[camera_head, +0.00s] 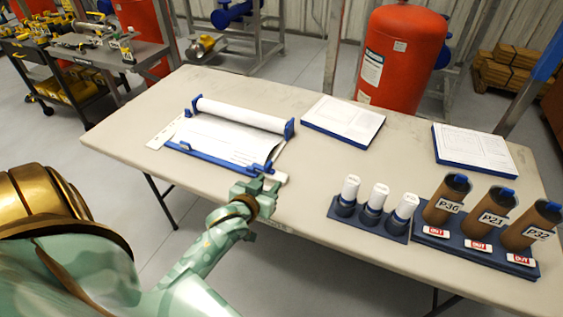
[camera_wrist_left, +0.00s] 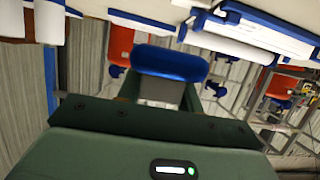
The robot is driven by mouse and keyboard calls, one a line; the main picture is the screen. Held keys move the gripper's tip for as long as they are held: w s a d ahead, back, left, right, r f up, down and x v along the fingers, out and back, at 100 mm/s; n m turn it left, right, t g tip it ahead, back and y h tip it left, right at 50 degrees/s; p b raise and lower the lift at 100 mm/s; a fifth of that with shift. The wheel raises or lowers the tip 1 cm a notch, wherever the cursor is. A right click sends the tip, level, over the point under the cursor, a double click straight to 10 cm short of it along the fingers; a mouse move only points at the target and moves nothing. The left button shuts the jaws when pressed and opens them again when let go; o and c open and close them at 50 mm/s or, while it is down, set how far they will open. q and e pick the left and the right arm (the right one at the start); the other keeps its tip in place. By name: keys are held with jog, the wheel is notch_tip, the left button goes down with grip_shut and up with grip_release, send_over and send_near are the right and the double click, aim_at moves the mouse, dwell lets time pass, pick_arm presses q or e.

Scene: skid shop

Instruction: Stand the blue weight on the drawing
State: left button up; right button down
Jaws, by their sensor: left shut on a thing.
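The drawing (camera_head: 215,138) is a white sheet on a flat blue-edged holder, with a white roll (camera_head: 240,115) along its far side between blue end brackets. My left gripper (camera_head: 264,186) is at the holder's near right corner, over the table. In the left wrist view it is shut on the blue weight (camera_wrist_left: 170,62), a rounded blue block with a grey lower part. In the head view the weight is mostly hidden by the gripper, and I cannot tell whether it touches the table. My right gripper is not in view.
On the table (camera_head: 300,200) stand a rack of white-capped bottles (camera_head: 371,200), a rack of brown labelled tubes (camera_head: 490,218) and two blue-edged pads of paper (camera_head: 343,118) (camera_head: 472,148). A red tank (camera_head: 400,55) stands behind. The table's middle is clear.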

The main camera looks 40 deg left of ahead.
pick_arm(q)
jog(key=shift+s+a+r, duration=0.1)
jog(key=shift+s+r, duration=0.25)
jog(key=shift+s, duration=0.45)
jog(key=shift+s+a+f, duration=0.1)
jog(key=shift+s+f, duration=0.2)
jog(key=shift+f, duration=0.1)
jog(key=w+d+r+m+h, duration=0.2)
jog(key=d+r+m+h, duration=0.1)
jog(key=d+r, duration=1.45)
jog(key=a+f+n+y, duration=0.1)
jog(key=a+f, duration=0.4)
jog(key=a, duration=0.1)
jog(key=s+a+f+n+y, duration=0.1)
jog(key=a+f, duration=0.5)
jog(key=s+a+f+n+y, duration=0.1)
jog(key=a+f, duration=0.4)
jog(key=f, duration=0.1)
jog(key=shift+a+f, duration=0.25)
jog(key=shift+a, duration=0.15)
jog(key=shift+w+d+r, duration=0.25)
jog(key=shift+w+r, duration=0.1)
jog(key=shift+r, duration=0.05)
